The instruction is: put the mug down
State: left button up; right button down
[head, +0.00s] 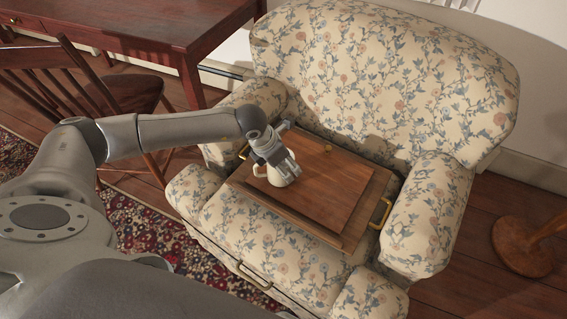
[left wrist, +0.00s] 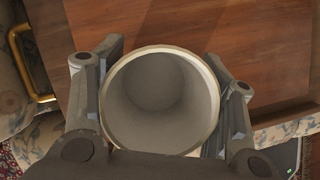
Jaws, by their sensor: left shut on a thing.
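My left gripper (head: 281,160) is at the left part of a wooden tray (head: 318,192) on the armchair seat. It is shut on a white mug (head: 272,175), which shows upright and empty in the left wrist view (left wrist: 160,102), with a finger on either side of it. The gripper hides much of the mug in the head view. The mug is over the tray's wooden surface; I cannot tell whether its base touches the wood. My right gripper is not in view.
The floral armchair (head: 385,75) surrounds the tray with its back and arms. The tray has brass handles (head: 380,213). A wooden chair (head: 130,92) and a desk (head: 140,25) stand at the left. The tray's middle and right are clear.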

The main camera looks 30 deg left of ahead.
pick_arm(q)
jog(key=o, duration=1.2)
jog(key=shift+o, duration=0.2)
jog(key=shift+r, duration=0.1)
